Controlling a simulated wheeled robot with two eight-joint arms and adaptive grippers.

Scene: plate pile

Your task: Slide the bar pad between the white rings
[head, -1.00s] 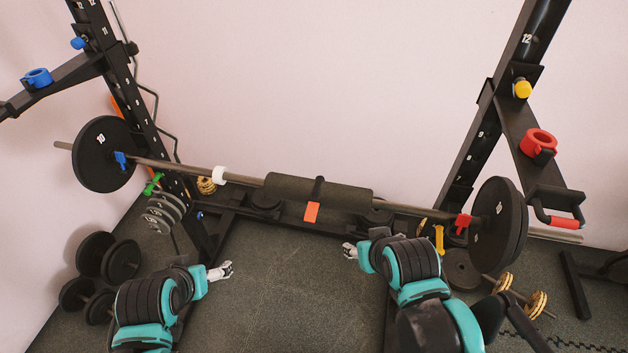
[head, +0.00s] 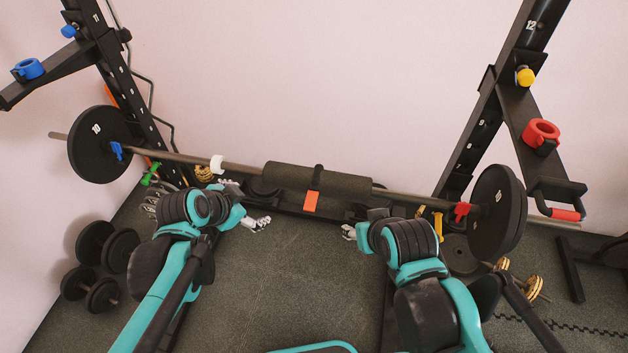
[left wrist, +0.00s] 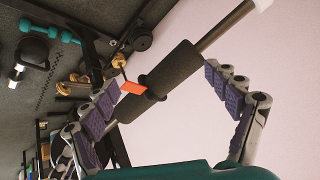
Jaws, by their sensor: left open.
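The dark foam bar pad (head: 345,186) is around the barbell (head: 411,198), right of a white ring (head: 217,165) with bare bar between them. A black strap with an orange tag (head: 311,201) is at the pad's middle. I see no second white ring in the head view. My left gripper (head: 243,204) is open and empty, below and in front of the bar, left of the pad. In the left wrist view, the pad (left wrist: 160,82) shows between its spread fingers, with a white ring (left wrist: 262,4) at the top edge. Only part of my right gripper (head: 349,232) shows, below the pad.
Black plates (head: 98,144) sit on the bar's left end and more plates (head: 496,210) on its right, with blue and red clips. Rack posts (head: 487,115) stand at both sides. Dumbbells (head: 106,246) lie at left. The floor (head: 290,285) between my arms is clear.

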